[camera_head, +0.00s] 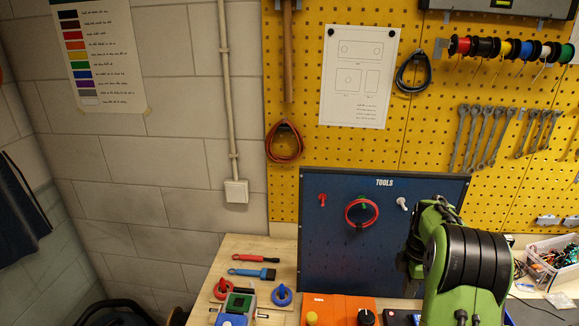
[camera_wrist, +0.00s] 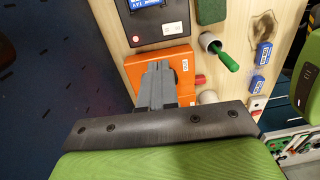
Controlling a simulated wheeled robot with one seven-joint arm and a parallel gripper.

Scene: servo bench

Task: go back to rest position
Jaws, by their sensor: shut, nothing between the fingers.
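My gripper (camera_wrist: 158,70) shows in the wrist view with its two grey fingers together and nothing between them. The fingers overlap an orange box (camera_wrist: 181,56) in that view; I cannot tell the gap between them. In the head view my green and black arm rises at the lower right, in front of the bench and the blue tool board (camera_head: 322,262).
A clear bin (camera_head: 548,268) of small parts stands at the right. A green-handled item (camera_wrist: 228,61) sits in a grey holder near the fingers.

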